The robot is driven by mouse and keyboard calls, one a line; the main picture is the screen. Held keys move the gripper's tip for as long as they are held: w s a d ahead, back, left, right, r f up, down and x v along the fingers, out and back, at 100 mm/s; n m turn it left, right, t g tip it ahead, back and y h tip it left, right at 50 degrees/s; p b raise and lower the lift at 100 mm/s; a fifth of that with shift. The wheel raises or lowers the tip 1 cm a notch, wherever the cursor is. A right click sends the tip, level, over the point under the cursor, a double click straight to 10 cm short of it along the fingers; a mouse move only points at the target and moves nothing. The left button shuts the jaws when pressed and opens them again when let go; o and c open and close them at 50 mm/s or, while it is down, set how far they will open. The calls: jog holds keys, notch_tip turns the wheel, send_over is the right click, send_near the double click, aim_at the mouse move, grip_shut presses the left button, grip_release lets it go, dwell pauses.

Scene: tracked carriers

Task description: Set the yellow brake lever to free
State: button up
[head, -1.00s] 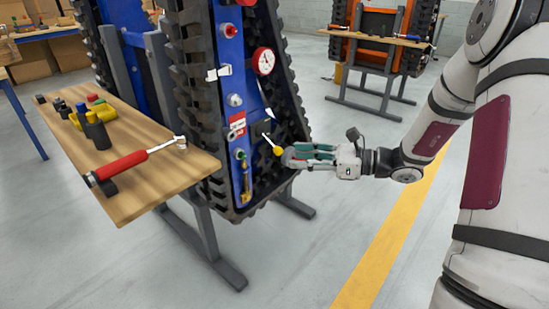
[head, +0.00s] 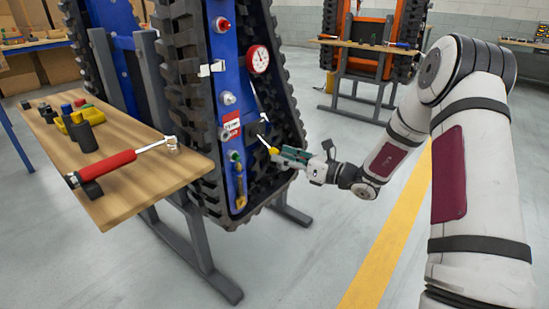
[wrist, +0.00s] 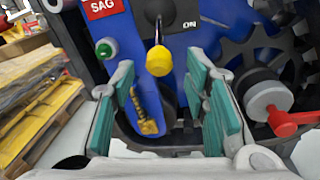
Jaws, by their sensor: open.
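The yellow-knobbed lever (wrist: 158,61) is on the blue panel (wrist: 135,70), its dark stem running up to a black pivot plate marked ON. In the head view the knob (head: 273,151) is at the low end of a pale rod slanting down right from the panel. My gripper (wrist: 160,72) is open, with one green-padded finger on each side of the knob in the wrist view. I see no finger touching it. In the head view my gripper (head: 285,155) is right at the knob; the exact depth cannot be told.
A smaller yellow fitting (wrist: 145,114) and a green button (wrist: 106,48) are left of the lever. A red-handled valve (wrist: 285,120) is to the right. A wooden bench (head: 140,195) with a red-handled wrench stands left. Black track (head: 285,110) edges the panel.

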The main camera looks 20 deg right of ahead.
aim_at(266, 144)
jog(key=shift+b+x, duration=0.35)
jog(key=shift+x, duration=1.5)
grip_shut()
